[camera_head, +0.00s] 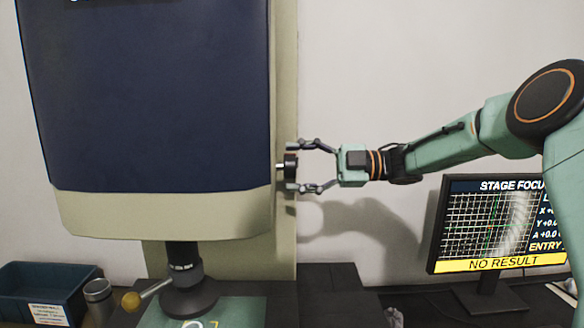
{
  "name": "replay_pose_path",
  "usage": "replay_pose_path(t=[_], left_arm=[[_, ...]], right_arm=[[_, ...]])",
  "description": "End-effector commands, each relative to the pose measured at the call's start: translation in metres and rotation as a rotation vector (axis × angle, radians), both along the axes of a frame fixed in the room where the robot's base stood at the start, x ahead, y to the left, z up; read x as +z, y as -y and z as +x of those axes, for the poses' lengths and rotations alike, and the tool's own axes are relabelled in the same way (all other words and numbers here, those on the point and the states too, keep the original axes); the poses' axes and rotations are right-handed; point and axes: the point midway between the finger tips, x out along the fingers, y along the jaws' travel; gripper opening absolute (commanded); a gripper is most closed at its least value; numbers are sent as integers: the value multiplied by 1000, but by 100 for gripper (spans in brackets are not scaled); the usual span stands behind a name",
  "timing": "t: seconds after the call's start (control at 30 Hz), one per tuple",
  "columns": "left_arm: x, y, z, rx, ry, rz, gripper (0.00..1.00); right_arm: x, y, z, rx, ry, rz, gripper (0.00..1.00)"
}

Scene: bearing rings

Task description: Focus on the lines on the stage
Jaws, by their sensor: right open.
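A large measuring machine with a dark blue and cream housing (150,95) fills the left half of the head view. A dark focus knob (291,166) sticks out of its right side. My right gripper (298,167) is open, with its fingers above and below the knob; I cannot tell whether they touch it. A black lens tube (184,267) hangs below the housing over a pale green stage (235,312). The monitor (497,225) at the right reads "STAGE FOCUS" and "NO RESULT", with a partly blurred white grid. My left gripper is not in view.
A blue bin (48,290) with a label stands at the lower left, beside a grey metal cylinder (98,293). A lever with a yellow ball (131,301) sits near the lens. Plain wall lies behind my right arm.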

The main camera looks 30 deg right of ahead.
Motion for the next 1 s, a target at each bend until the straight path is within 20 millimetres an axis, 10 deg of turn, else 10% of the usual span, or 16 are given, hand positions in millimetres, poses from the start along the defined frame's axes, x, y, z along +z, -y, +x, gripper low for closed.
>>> replay_pose_path(t=[0.5, 1.0], left_arm=[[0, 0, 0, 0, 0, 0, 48], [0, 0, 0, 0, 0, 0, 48]], right_arm=[[0, 86, -41, -3, 1, 1, 69], [0, 97, -47, -1, 0, -1, 69]])
